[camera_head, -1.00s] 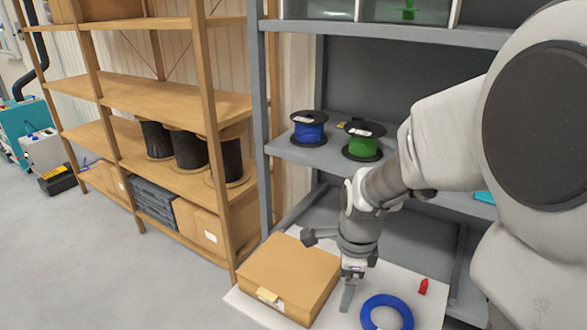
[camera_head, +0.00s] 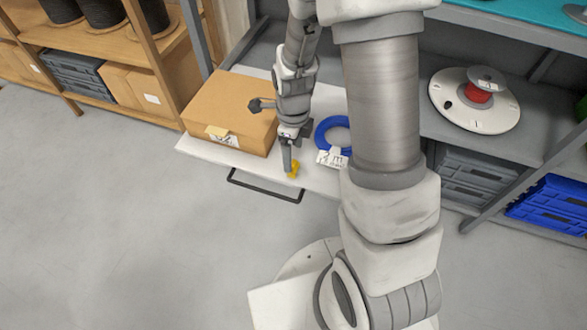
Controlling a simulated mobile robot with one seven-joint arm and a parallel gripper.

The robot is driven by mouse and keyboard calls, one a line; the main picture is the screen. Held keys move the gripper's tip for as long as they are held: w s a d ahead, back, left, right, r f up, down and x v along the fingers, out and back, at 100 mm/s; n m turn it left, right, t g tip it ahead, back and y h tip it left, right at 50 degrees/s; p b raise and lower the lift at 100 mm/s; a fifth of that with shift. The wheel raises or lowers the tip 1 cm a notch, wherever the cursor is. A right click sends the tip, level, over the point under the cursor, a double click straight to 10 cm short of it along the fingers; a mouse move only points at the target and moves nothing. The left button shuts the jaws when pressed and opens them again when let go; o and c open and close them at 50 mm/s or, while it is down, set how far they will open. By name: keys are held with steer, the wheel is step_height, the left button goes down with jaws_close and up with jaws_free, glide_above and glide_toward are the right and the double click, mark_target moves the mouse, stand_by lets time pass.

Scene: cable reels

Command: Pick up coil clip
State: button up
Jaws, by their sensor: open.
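A small yellow piece (camera_head: 293,169), which looks like a clip, lies near the front edge of the white pull-out surface (camera_head: 208,149). A blue coil (camera_head: 321,132) with a white label lies behind and to the right of it, partly hidden by my arm. My gripper (camera_head: 288,160) points down right beside the yellow piece, its jaws open. The fingers are seen nearly edge-on, so I cannot tell whether the piece is between them or whether they touch it.
A cardboard box (camera_head: 232,106) stands on the white surface just left of my gripper. A dark handle (camera_head: 265,189) runs along the front edge. A white reel (camera_head: 450,97) sits on the grey shelf to the right. Blue crates (camera_head: 545,208) are below. The floor in front is clear.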

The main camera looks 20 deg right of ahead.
mark_target(294, 162)
steer(key=shift+w+d+f+b, duration=0.1)
steer(key=shift+f+b, duration=0.55)
steer(key=shift+f, duration=0.9)
steer(key=shift+w+d+f+b, duration=0.1)
steer(key=shift+f+b, duration=0.55)
steer(key=shift+f, duration=0.9)
steer(key=shift+a+r, duration=0.1)
steer(key=shift+c, duration=0.3)
jaws_close()
steer(key=shift+r, duration=0.15)
step_height(294, 162, up, 4)
steer(key=shift+r+p, duration=0.2)
steer(key=shift+p, duration=1)
steer(key=s+d+r+p, duration=0.3)
steer(key=s+d+r, duration=0.3)
steer(key=d, duration=0.4)
steer(key=shift+s+r, duration=0.15)
steer(key=shift+s, duration=0.1)
